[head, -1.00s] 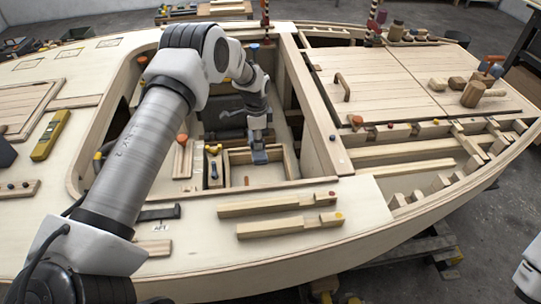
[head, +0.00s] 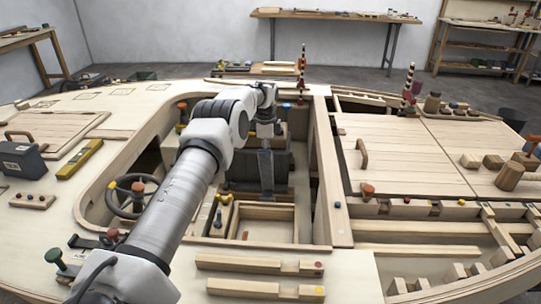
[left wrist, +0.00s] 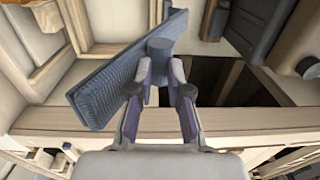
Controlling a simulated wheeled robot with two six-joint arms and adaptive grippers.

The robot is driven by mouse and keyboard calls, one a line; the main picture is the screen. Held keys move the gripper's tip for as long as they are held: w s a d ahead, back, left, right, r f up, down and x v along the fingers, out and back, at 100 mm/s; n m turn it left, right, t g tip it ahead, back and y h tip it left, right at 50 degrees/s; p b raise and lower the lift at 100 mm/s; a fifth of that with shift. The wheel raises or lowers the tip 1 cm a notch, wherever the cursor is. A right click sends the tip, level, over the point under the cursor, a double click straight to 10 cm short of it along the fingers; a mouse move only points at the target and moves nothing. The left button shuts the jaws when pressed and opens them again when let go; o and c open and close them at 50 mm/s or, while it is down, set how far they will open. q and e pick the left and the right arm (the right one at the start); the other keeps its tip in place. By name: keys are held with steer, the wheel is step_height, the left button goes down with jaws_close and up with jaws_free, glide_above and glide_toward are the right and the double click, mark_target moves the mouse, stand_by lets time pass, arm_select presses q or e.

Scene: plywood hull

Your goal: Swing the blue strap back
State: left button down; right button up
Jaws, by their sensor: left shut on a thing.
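The blue strap (left wrist: 110,88) shows in the left wrist view as a flat, textured blue band running diagonally, with a round blue knob (left wrist: 160,47) at its upper part. My left gripper (left wrist: 161,72) has its two fingers closed on either side of this knob. In the head view my left gripper (head: 267,178) reaches down into the open well of the hull, in front of a dark grey block. There the strap cannot be made out clearly behind the fingers. My right gripper is not in view.
A wooden frame (head: 252,204) lies in the well below the gripper. A dark steering wheel (head: 129,198) is at the well's left. The well's right wall (head: 328,165) stands close by. Two notched wooden bars (head: 250,266) lie on the near deck.

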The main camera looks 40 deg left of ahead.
arm_select(q)
steer(key=shift+s+f, duration=0.1)
steer(key=shift+f, duration=0.8)
steer(key=c, duration=1.1)
jaws_free()
steer(key=shift+f, duration=0.1)
steer(key=o, duration=0.5)
steer(key=shift+w+a+f, duration=0.3)
steer(key=shift+w+f, duration=0.25)
steer(key=shift+f, duration=0.05)
steer(key=shift+w, duration=0.1)
step_height(320, 180, up, 12)
steer(key=shift+f, duration=0.1)
steer(key=shift+c, duration=1.4)
steer(key=shift+r, duration=0.35)
